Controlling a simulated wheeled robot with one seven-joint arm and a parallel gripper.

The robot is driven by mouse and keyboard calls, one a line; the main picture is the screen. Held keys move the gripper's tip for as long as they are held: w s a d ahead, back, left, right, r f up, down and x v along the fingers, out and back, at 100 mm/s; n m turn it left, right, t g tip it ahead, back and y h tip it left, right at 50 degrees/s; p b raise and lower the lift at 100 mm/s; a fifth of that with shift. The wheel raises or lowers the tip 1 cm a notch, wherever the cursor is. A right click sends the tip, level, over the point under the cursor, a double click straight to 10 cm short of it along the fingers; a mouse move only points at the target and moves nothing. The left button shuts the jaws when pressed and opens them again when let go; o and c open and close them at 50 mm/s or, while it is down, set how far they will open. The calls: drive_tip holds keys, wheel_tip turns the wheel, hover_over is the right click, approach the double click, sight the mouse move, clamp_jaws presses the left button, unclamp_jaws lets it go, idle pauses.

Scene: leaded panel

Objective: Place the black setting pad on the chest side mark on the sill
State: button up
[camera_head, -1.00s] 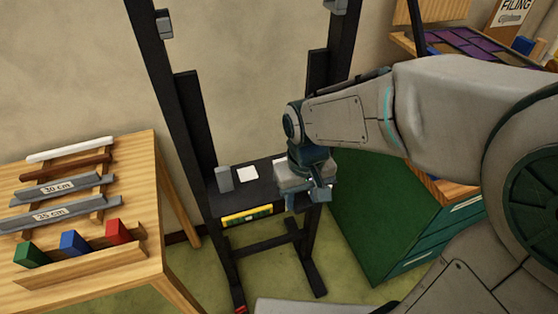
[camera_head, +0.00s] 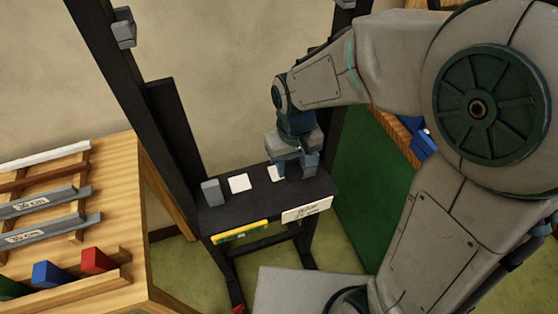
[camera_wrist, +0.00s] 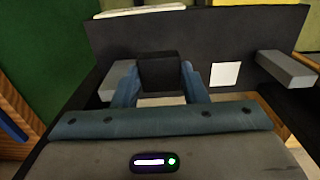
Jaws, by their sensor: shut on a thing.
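My gripper (camera_head: 294,172) is over the right part of the black sill (camera_head: 255,206), on the chest side. In the wrist view my gripper (camera_wrist: 161,85) is shut on the black setting pad (camera_wrist: 160,70), a small dark block between the blue fingers. The chest side mark (camera_head: 276,174), a white patch, is partly hidden by my gripper; in the wrist view part of this mark (camera_wrist: 162,101) shows just below the pad. Whether the pad touches the sill I cannot tell. A second white mark (camera_head: 239,183) lies bare to the left.
A grey block (camera_head: 211,192) stands at the sill's left end; another grey block (camera_wrist: 119,78) is beside my gripper in the wrist view. Black uprights flank the sill. A yellow level (camera_head: 240,232) and white label (camera_head: 307,212) are at its front. A green chest (camera_head: 362,195) stands right.

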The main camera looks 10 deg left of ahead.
drive_tip(key=w+a+f, duration=0.1)
drive_tip(key=w, duration=0.1)
drive_tip(key=w+a+f, duration=0.1)
drive_tip(key=w+f, duration=0.1)
drive_tip(key=w+a+f+p, duration=0.1)
drive_tip(key=w, duration=0.1)
drive_tip(key=shift+a+f, duration=0.15)
drive_tip(key=shift+a, duration=0.25)
drive_tip(key=shift+f+p, duration=0.3)
drive_tip(key=shift+f, duration=1.7)
drive_tip(key=shift+f, duration=0.2)
drive_tip(key=o, duration=1)
drive_tip(key=shift+c, duration=0.2)
drive_tip(key=shift+r, duration=0.1)
wheel_tip(320, 180, up, 12)
drive_tip(key=shift+r+b, duration=0.15)
drive_tip(key=shift+b, duration=0.15)
